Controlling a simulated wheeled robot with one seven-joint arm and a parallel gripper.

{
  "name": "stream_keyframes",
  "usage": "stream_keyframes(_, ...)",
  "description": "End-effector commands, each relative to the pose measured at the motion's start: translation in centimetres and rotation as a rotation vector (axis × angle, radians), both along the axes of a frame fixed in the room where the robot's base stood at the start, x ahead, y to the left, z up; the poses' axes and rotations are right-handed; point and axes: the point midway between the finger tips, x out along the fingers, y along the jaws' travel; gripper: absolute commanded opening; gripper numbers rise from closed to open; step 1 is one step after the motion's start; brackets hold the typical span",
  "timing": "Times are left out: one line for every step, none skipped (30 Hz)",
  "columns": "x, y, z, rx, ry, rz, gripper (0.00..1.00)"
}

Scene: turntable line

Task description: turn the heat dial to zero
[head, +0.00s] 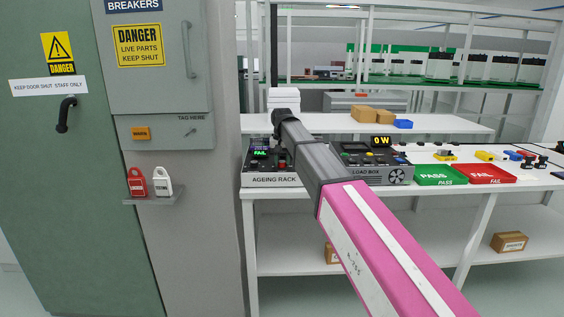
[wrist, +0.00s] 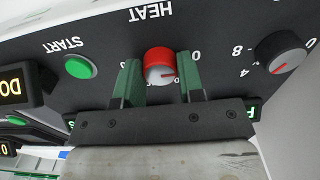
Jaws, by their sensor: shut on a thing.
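The heat dial (wrist: 158,62) is a red-sided knob with a pale face, on the dark panel under the upside-down word HEAT in the wrist view. A red pointer line on its face points to the right of the picture. The scale marks around it are partly hidden by my fingers. My gripper (wrist: 160,80) has its two green fingers on either side of the dial and is shut on it. In the head view my arm reaches to the ageing rack (head: 273,181); the fingers are hard to make out there.
The load box (head: 367,174) stands right of the rack. Green PASS (head: 440,176) and red FAIL (head: 490,174) trays lie farther right on the bench.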

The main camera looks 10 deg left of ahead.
Motion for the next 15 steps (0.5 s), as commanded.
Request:
stream_keyframes(0.05,0.04,0.07,0.001,-0.002,0.003,0.12)
stream_keyframes(0.05,0.04,0.07,0.001,-0.002,0.004,0.12)
stream_keyframes(0.05,0.04,0.07,0.001,-0.002,0.004,0.12)
stream_keyframes(0.05,0.04,0.07,0.001,-0.002,0.004,0.12)
stream_keyframes(0.05,0.04,0.07,0.001,-0.002,0.004,0.12)
stream_keyframes(0.06,0.04,0.07,0.001,-0.002,0.004,0.12)
stream_keyframes(0.06,0.04,0.07,0.001,-0.002,0.004,0.12)
stream_keyframes(0.06,0.04,0.07,0.001,-0.002,0.004,0.12)
stream_keyframes(0.06,0.04,0.07,0.001,-0.002,0.003,0.12)
stream_keyframes(0.06,0.04,0.07,0.001,-0.002,0.003,0.12)
stream_keyframes(0.06,0.04,0.07,0.001,-0.002,0.003,0.42)
stream_keyframes(0.06,0.04,0.07,0.001,-0.002,0.003,0.55)
stream_keyframes(0.05,0.04,0.06,0.001,-0.002,0.003,0.61)
stream_keyframes(0.05,0.04,0.06,0.001,-0.001,0.003,0.61)
stream_keyframes(0.04,0.04,0.05,0.001,-0.001,0.003,0.61)
